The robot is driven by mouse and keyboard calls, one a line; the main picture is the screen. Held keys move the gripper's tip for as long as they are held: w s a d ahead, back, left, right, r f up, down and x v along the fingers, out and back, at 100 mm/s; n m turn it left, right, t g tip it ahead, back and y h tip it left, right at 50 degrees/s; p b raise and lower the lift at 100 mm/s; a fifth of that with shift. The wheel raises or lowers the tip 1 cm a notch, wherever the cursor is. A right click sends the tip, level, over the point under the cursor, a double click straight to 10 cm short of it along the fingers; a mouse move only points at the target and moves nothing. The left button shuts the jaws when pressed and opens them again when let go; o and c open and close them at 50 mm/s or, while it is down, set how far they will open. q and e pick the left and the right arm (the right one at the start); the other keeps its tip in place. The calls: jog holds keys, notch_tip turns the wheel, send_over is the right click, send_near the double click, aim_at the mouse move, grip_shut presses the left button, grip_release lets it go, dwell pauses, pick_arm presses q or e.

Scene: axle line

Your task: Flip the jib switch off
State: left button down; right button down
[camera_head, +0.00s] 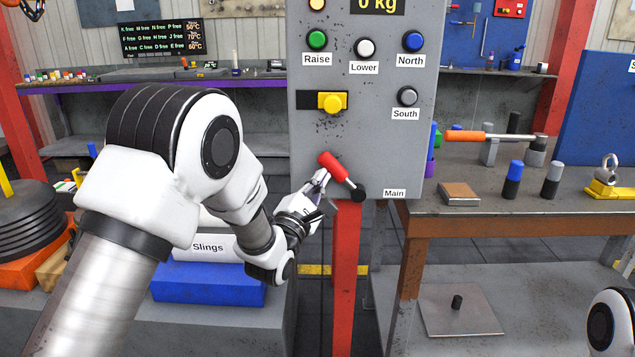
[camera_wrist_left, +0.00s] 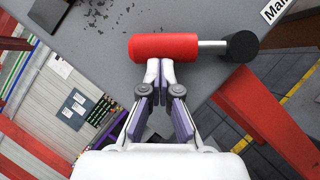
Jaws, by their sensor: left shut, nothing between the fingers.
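A grey control panel (camera_head: 308,228) stands in front of me. Low on it is a lever with a red handle (camera_head: 333,166) and a black pivot end, beside a label reading "Main". The lever slants up to the left. Higher up, a yellow knob (camera_head: 332,102) sits at the right of a black slot. I can read no "jib" label. My left gripper (camera_head: 321,180) is shut and empty at the lever's lower left. In the left wrist view its fingertips (camera_wrist_left: 160,66) meet the edge of the red handle (camera_wrist_left: 163,47); contact is unclear. My right gripper is not in view.
Raise (camera_head: 317,39), Lower (camera_head: 365,48), North (camera_head: 413,41) and South (camera_head: 407,96) buttons sit above the lever, under a "0 kg" display. A red post (camera_head: 346,280) stands below the panel. A workbench (camera_head: 460,208) with tools is at right. A blue box (camera_head: 208,283) is at lower left.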

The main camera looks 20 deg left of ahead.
aim_at(331, 164)
pick_arm(q)
jog(key=r+m+p, duration=0.1)
jog(key=d+r+m+g+p, duration=0.1)
jog(key=m+h+p, duration=0.1)
jog(key=p, duration=0.1)
jog(key=shift+w+d+r+m, duration=0.2)
jog(key=shift+d+r+m, duration=0.1)
jog(key=shift+r, duration=0.1)
jog(key=shift+d+r+m+g+p, duration=0.25)
jog(key=shift+m+g+p, duration=0.35)
jog(key=shift+w+d+r+m+g+h+p, duration=0.1)
jog(key=shift+w+d+m+g+h+p, duration=0.1)
jog(key=shift+d+m+g+h+p, duration=0.25)
jog(key=shift+m, duration=0.25)
jog(key=shift+a, duration=0.1)
